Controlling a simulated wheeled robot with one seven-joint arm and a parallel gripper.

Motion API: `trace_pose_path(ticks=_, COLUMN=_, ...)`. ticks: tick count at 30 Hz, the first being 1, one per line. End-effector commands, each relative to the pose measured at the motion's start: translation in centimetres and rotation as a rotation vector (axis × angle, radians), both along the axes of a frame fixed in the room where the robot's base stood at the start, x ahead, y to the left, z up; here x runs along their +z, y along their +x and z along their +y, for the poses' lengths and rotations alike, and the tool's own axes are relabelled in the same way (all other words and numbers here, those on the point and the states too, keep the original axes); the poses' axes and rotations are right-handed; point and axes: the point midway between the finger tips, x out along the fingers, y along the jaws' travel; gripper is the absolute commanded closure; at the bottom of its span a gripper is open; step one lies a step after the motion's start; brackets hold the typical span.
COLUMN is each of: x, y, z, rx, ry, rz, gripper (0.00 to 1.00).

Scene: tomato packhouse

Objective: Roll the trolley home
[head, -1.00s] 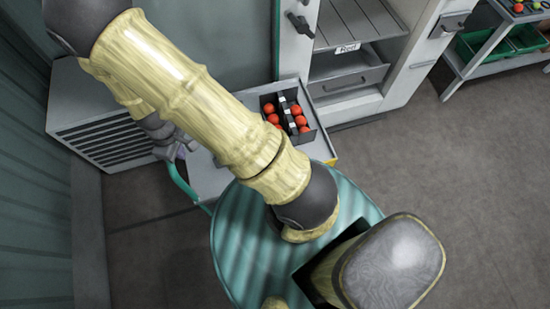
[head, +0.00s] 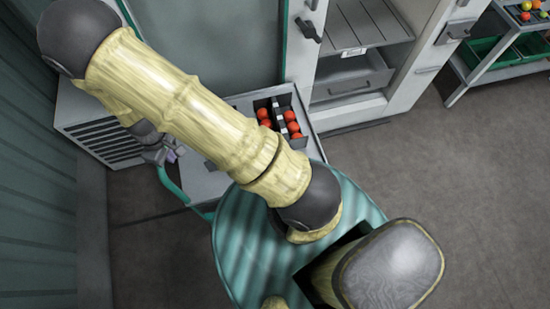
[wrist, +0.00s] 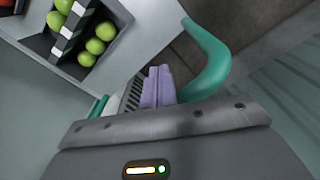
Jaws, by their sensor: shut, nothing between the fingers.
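The trolley (head: 205,184) has a grey top and a green tubular handle (head: 168,183), partly hidden behind my arm in the head view. In the wrist view the handle (wrist: 212,55) curves down on the right, and a piece of green shows low on the left. My gripper (head: 167,155) is shut and empty at the handle end of the trolley. Its lilac fingers (wrist: 157,86) stand together beside the handle's curve; I cannot tell whether they touch it. A dark divided crate (head: 279,102) on the trolley holds red tomatoes; green ones (wrist: 95,46) show in the wrist view.
A grey slatted unit (head: 100,135) stands by the left wall. A white cabinet with a drawer (head: 352,82) stands behind the trolley. A rack with green crates (head: 490,58) is at the upper right. Open floor (head: 455,190) lies to the right.

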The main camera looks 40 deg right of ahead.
Motion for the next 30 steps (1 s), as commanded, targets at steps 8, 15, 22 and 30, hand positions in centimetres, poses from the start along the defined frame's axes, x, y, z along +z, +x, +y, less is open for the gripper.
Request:
trace_pose_path(ticks=8, x=0.1, y=1.1, z=3.0, rx=0.003, ry=-0.001, rz=0.001, gripper=1.00)
trace_pose_path(ticks=15, x=0.1, y=2.0, z=5.6, rx=0.003, ry=0.001, rz=-0.002, gripper=1.00)
trace_pose_path(ticks=22, x=0.0, y=2.9, z=7.9, rx=0.001, ry=0.000, rz=0.000, gripper=1.00)
trace_pose_path(ticks=30, x=0.0, y=3.9, z=10.8, rx=0.001, ry=0.001, rz=-0.001, gripper=1.00)
